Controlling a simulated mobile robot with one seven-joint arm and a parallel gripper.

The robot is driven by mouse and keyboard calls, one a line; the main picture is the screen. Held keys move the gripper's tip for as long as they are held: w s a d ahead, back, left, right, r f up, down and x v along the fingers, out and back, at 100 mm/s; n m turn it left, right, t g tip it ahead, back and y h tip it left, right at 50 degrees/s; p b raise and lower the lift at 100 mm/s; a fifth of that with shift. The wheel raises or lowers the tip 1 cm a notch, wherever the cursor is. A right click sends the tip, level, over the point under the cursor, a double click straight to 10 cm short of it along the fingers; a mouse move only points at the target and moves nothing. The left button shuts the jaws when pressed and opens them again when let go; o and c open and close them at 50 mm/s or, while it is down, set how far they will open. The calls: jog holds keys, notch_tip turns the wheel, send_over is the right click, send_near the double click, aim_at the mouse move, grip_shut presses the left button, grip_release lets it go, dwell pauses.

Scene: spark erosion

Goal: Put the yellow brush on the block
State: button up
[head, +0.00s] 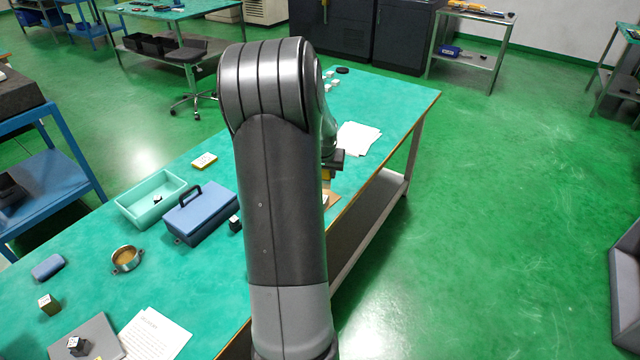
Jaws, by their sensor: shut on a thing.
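My gripper (334,161) shows only in part to the right of my arm, which hides the rest of it. It is shut on a yellow thing (328,174), probably the yellow brush; only a small piece of it shows. Just below it, near the right edge of the green table, lies a flat tan-brown piece (333,198), partly hidden by my arm. It may be the block, but I cannot tell. I cannot tell whether the yellow thing touches it.
On the green table (400,104) are white papers (357,138), a blue box with a handle (200,212), a mint tray (150,199), a brass ring-shaped dish (126,259), a small yellow-edged box (204,160) and a small brass cube (48,304). Open floor lies to the right.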

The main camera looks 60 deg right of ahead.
jog(key=shift+w+f, duration=0.3)
jog(key=shift+f, duration=0.55)
jog(key=shift+w+f, duration=0.3)
jog(key=shift+f, duration=0.55)
jog(key=shift+w+f, duration=0.3)
jog(key=shift+f, duration=0.55)
jog(key=shift+f, duration=0.1)
jog(key=o, duration=1)
jog(key=shift+c, duration=0.2)
jog(key=shift+a+r, duration=0.2)
jog(key=shift+r, duration=0.4)
jog(key=v, duration=1.1)
